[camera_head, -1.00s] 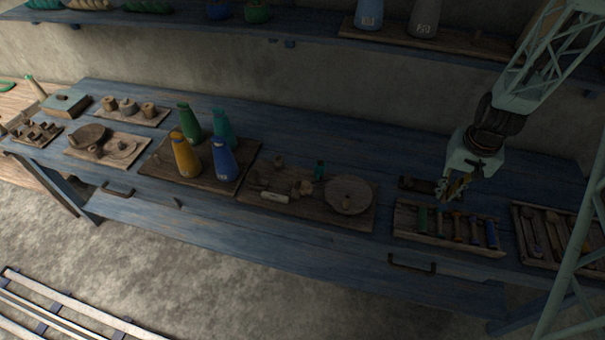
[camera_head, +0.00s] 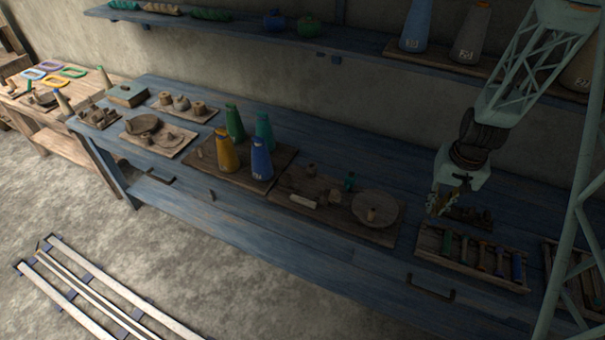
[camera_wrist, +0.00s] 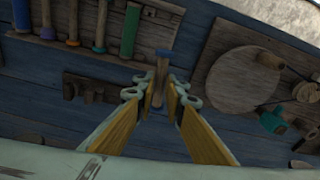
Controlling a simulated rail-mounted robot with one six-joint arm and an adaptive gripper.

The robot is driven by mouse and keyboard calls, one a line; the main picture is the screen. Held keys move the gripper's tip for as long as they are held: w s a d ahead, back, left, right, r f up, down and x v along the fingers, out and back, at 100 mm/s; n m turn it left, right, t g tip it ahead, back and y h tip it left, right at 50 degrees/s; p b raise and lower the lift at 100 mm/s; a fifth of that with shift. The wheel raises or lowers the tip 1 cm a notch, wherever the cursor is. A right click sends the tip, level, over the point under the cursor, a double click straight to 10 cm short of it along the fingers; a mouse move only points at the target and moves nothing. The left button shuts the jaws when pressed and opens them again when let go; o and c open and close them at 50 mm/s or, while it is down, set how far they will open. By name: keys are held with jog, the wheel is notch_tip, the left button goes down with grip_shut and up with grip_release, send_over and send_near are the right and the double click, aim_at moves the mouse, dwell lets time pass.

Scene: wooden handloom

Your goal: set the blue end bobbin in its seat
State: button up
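My gripper (camera_wrist: 160,88) is shut on a slim brown bobbin with a blue end (camera_wrist: 164,52); the shaft runs between the yellow finger pads, and its lower part is hidden. In the head view my gripper (camera_head: 441,203) hangs above the blue bench, and the bobbin is too small to make out. A dark wooden rack (camera_wrist: 102,80) with several short uprights lies left of the fingers in the wrist view. The rack also shows right of the gripper in the head view (camera_head: 474,216). I cannot tell which place is the bobbin's seat.
A wooden tray (camera_head: 432,252) with several coloured bobbins stands in front of the rack. A board with a round disc (camera_head: 377,207) lies left of the gripper. Tall yellow and blue cones (camera_head: 262,158) stand farther left. The shelf above holds more cones (camera_head: 417,27).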

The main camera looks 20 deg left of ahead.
jog(key=shift+a, duration=0.1)
jog(key=w+a+n, duration=0.1)
jog(key=a+n, duration=0.2)
jog(key=a, duration=0.4)
jog(key=w+a+r+n+p, duration=0.1)
jog(key=w+a+n, duration=0.1)
jog(key=a, duration=0.6)
jog(key=w+a+n, duration=0.1)
jog(key=a+n, duration=0.2)
jog(key=a, duration=0.4)
jog(key=shift+w+a+r+n+y, duration=0.3)
jog(key=shift+a+r+n+y, duration=0.1)
jog(key=s+a+n, duration=0.1)
jog(key=a+n, duration=0.2)
jog(key=a, duration=0.7)
jog(key=s+a+f+n+g+p, duration=0.1)
jog(key=a+n, duration=0.3)
jog(key=a, duration=0.6)
jog(key=shift+s+n+y+p, duration=0.3)
jog(key=shift+s, duration=0.5)
jog(key=shift+f, duration=0.3)
jog(key=shift+f, duration=1.4)
jog(key=shift+f+b, duration=1.85)
